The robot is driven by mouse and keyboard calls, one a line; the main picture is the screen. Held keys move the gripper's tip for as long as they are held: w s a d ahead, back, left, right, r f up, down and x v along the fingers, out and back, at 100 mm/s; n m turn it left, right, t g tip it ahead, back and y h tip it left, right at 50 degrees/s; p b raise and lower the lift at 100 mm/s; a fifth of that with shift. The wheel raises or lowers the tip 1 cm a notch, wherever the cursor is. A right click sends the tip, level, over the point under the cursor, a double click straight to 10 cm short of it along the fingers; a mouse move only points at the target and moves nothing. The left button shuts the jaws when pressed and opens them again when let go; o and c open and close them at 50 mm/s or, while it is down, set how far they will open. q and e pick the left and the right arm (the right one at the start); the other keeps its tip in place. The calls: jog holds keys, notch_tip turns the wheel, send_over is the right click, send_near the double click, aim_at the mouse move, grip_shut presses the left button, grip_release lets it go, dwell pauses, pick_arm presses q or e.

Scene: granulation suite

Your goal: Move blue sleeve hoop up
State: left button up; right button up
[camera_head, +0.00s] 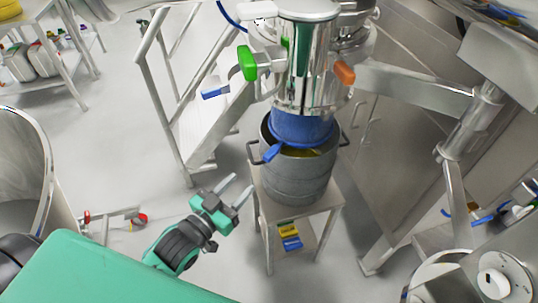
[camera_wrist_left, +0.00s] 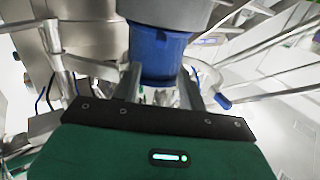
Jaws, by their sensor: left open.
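The blue sleeve (camera_head: 300,128) hangs below the steel outlet of the machine, its lower end inside the mouth of a grey drum (camera_head: 300,178). A blue tab (camera_head: 272,152) sticks out at its lower left, over the drum rim. I cannot make out a separate hoop. My left gripper (camera_head: 241,186) is open and empty, left of the drum and apart from it, fingers pointing up and right. My right gripper is not in view.
The drum stands on a small steel table (camera_head: 258,196) with yellow and blue items on its lower shelf. A green knob (camera_head: 247,63) and an orange knob (camera_head: 344,74) flank the outlet. Steel steps (camera_head: 180,110) stand behind left.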

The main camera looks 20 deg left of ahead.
aim_at(265, 159)
pick_arm(q)
jog(key=p+x, duration=0.2)
jog(key=x, duration=1)
jog(key=shift+w, duration=0.3)
jog(key=shift+w+d+f, duration=0.1)
jog(key=shift+w+d, duration=0.1)
jog(key=shift+w, duration=0.35)
jog(key=shift+c, duration=0.4)
jog(key=c, duration=0.7)
grip_shut()
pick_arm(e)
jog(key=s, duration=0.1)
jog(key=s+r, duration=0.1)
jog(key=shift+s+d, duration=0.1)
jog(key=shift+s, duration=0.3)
